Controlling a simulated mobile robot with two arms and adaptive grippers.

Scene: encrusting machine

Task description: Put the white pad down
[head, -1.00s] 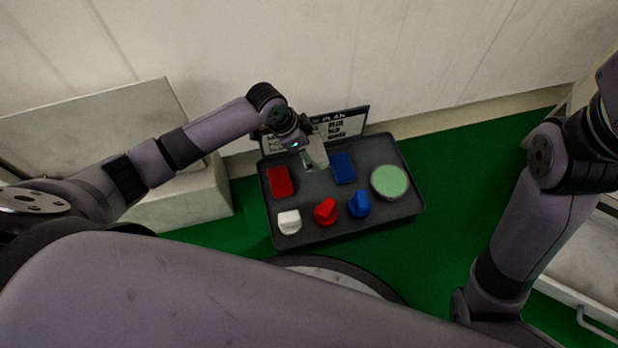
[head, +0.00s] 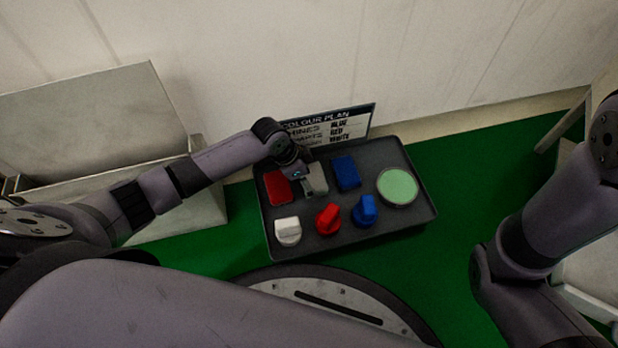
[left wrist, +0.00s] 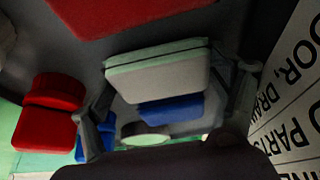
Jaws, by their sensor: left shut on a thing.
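My left gripper (head: 309,187) is over the dark tray (head: 400,222), shut on the white pad (head: 318,178). The pad sits between the red pad (head: 278,188) and the blue pad (head: 346,173). In the left wrist view the white pad (left wrist: 160,75) is a pale block with a green-tinted edge, between the two fingers. I cannot tell whether it touches the tray floor. My right arm comes in from the right; its gripper is out of view.
The tray also holds a white knob (head: 288,231), a red knob (head: 328,219), a blue knob (head: 364,211) and a round green piece (head: 397,186). A colour plan sign (head: 345,124) stands behind the tray. Green floor (head: 470,165) lies to the right.

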